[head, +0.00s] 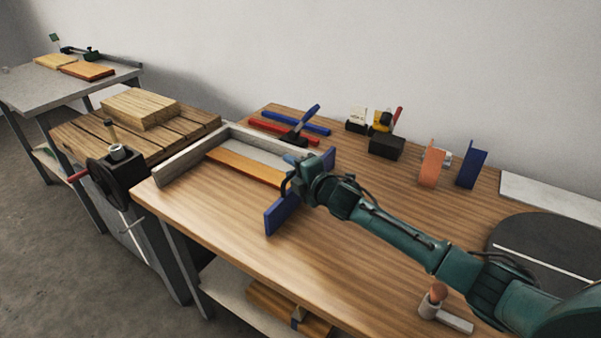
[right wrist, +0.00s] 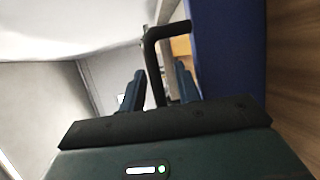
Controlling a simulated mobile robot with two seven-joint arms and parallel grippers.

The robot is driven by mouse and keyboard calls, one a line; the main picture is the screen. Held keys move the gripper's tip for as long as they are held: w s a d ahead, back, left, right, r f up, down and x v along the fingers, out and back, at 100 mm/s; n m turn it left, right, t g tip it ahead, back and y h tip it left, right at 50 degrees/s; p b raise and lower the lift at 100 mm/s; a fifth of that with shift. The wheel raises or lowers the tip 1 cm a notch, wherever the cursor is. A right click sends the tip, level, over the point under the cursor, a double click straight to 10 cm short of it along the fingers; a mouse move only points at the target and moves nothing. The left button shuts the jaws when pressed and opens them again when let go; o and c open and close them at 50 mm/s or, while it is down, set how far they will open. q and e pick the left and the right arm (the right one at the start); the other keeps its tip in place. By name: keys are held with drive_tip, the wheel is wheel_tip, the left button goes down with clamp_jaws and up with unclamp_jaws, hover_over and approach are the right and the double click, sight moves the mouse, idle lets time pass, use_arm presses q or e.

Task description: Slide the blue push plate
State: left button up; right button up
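The blue push plate (head: 281,214) stands upright on the wooden bench, across the end of a grey channel. In the right wrist view the plate (right wrist: 228,45) rises close on the right. A black bent handle (right wrist: 153,55) shows beside it. My right gripper (head: 291,176) is at the plate, and my arm hides the plate's middle. In the right wrist view my right gripper (right wrist: 160,82) has its fingers apart. The handle's upright leg is between them, with gaps visible on both sides. My left gripper is not in view.
An orange-brown board (head: 245,167) lies in the channel beside a grey rail (head: 190,158). A slatted table with a wooden block (head: 140,108) adjoins on the left. A black hand wheel (head: 108,183) is at the bench corner. Red and blue bars (head: 296,122) lie behind.

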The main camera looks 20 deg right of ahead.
drive_tip(key=v, duration=1.3)
